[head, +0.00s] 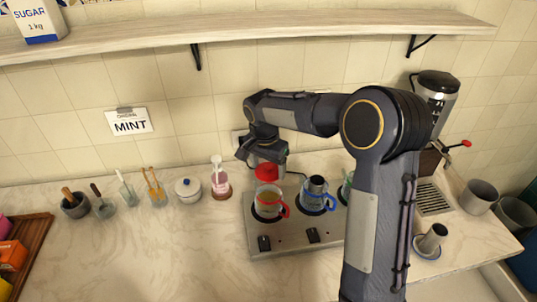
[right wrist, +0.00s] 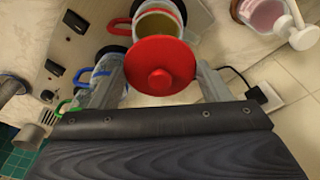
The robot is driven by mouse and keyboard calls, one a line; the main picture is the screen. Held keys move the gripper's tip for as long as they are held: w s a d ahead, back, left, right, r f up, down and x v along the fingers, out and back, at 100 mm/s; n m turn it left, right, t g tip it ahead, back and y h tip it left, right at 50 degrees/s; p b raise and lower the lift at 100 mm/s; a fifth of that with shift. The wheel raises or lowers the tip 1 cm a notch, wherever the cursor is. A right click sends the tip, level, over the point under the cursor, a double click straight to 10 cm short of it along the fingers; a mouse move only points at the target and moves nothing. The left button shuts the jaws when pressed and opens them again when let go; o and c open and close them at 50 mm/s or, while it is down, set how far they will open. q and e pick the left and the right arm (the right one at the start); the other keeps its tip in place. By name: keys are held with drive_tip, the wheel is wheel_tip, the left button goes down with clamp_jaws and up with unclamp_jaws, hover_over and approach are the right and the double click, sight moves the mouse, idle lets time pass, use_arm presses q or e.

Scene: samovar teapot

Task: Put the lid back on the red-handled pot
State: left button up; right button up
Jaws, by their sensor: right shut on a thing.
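The red-handled pot (head: 268,203) is clear glass with a red handle and stands on the back left of the steel hotplate (head: 285,241). My right gripper (head: 267,164) is just above and behind it, shut on the red lid (head: 267,172). In the right wrist view, the round red lid (right wrist: 160,66) with its knob sits between the two fingers. The open pot (right wrist: 158,22) shows beyond it with yellowish liquid inside, and the lid covers part of its rim in that view. The gap between lid and rim is hard to judge. My left gripper is not in view.
A blue-handled pot (head: 317,194) stands right beside the red-handled one, with a green-handled pot (head: 346,187) partly behind my arm. A pink soap-like bottle (head: 220,182) and a white lidded bowl (head: 188,190) stand left.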

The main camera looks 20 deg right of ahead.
drive_tip(key=shift+f, duration=0.25)
drive_tip(key=shift+s+f+b, duration=0.1)
drive_tip(key=shift+f+b, duration=0.3)
drive_tip(key=shift+b, duration=0.1)
wheel_tip(320, 180, down, 3)
drive_tip(key=shift+r+b, duration=0.2)
drive_tip(key=shift+b, duration=0.65)
drive_tip(key=shift+f+b, duration=0.95)
drive_tip(key=shift+f, duration=0.3)
drive_tip(key=shift+f, duration=0.15)
idle(0.3)
drive_tip(key=o, duration=1)
drive_tip(key=shift+o, duration=0.6)
